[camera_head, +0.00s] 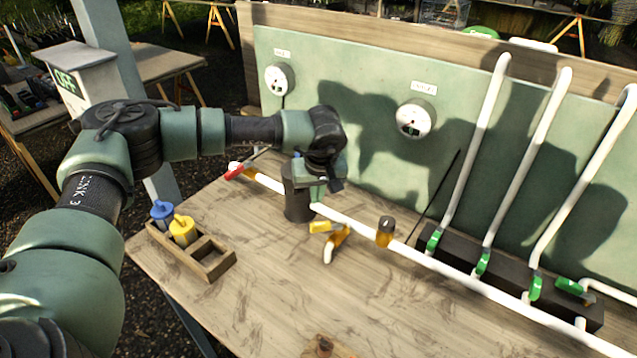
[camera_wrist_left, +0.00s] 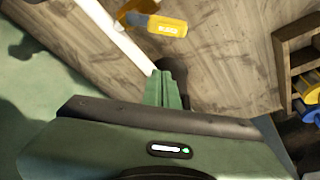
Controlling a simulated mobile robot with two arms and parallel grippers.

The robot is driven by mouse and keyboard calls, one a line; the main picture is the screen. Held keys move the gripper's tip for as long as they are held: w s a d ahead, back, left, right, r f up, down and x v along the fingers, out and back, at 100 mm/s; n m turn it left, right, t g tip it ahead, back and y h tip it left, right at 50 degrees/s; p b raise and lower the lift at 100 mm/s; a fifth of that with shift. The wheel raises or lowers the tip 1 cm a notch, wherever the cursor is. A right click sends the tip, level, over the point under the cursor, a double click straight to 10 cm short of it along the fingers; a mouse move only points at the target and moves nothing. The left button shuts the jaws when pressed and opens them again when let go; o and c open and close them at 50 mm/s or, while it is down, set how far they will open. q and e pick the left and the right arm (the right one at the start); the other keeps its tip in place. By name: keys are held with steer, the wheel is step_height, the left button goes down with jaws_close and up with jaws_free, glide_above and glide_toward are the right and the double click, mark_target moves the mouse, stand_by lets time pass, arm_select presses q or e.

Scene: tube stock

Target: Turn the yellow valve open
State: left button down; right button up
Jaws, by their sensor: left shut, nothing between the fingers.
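The yellow valve (camera_head: 322,227) is a yellow lever on a brass fitting, at a branch of the white pipe (camera_head: 352,226) on the wooden bench. In the left wrist view the yellow lever (camera_wrist_left: 168,26) shows near the top, with dark lettering on it. My left gripper (camera_head: 317,194) is shut and empty, pointing down just behind the lever near the pipe. Its closed green fingers (camera_wrist_left: 167,88) show in the wrist view, apart from the lever. A dark cylinder (camera_head: 298,202) stands beside the gripper, partly hidden by it. My right gripper is not in view.
A red-handled valve (camera_head: 235,172) is at the pipe's left end. Green-handled valves, such as one (camera_head: 482,263), are on the right. A wooden tray (camera_head: 218,262) holds a blue and a yellow container. A green panel (camera_head: 375,75) with gauges stands behind. The front bench is mostly clear.

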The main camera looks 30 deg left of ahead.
mark_target(326, 227)
arm_select(q)
steer(key=f+p, duration=0.1)
steer(key=s+d+f+p, duration=0.1)
steer(key=s+f+p, duration=0.1)
steer(key=shift+s+d+f, duration=0.1)
steer(key=shift+d+f, duration=0.25)
steer(key=shift+d, duration=0.05)
steer(key=shift+d, duration=0.1)
